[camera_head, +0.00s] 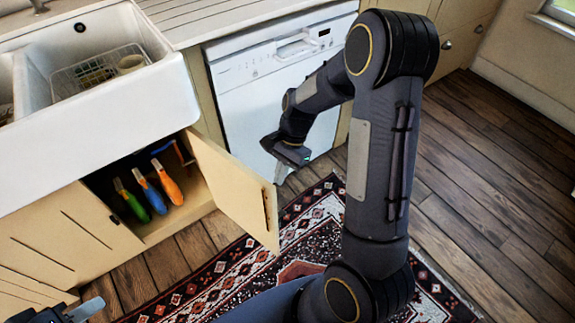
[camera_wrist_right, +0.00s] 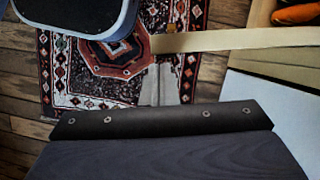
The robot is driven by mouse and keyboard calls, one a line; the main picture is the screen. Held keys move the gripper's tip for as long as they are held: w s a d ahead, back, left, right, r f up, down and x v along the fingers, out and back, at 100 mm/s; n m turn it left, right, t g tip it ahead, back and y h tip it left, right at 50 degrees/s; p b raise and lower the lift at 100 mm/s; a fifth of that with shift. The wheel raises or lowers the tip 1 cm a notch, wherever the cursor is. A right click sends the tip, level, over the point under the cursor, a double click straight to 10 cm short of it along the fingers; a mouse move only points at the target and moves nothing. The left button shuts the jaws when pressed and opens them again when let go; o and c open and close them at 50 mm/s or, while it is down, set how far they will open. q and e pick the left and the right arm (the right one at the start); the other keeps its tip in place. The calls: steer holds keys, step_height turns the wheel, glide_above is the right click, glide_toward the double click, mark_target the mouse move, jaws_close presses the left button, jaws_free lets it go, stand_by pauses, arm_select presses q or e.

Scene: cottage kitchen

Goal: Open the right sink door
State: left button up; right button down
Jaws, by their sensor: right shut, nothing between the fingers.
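The right sink door (camera_head: 228,188) is a cream panel under the white sink. It stands swung well out from the cabinet, with the inside of the cupboard showing.
Green, blue and orange-handled items (camera_head: 152,189) stand inside the cupboard. The left sink door (camera_head: 70,235) is closed. A white dishwasher (camera_head: 255,110) is behind my right arm. A patterned rug (camera_head: 200,290) covers the wooden floor, which is clear on the right.

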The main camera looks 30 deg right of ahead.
steer(key=shift+s+a, duration=0.1)
steer(key=shift+a, duration=0.15)
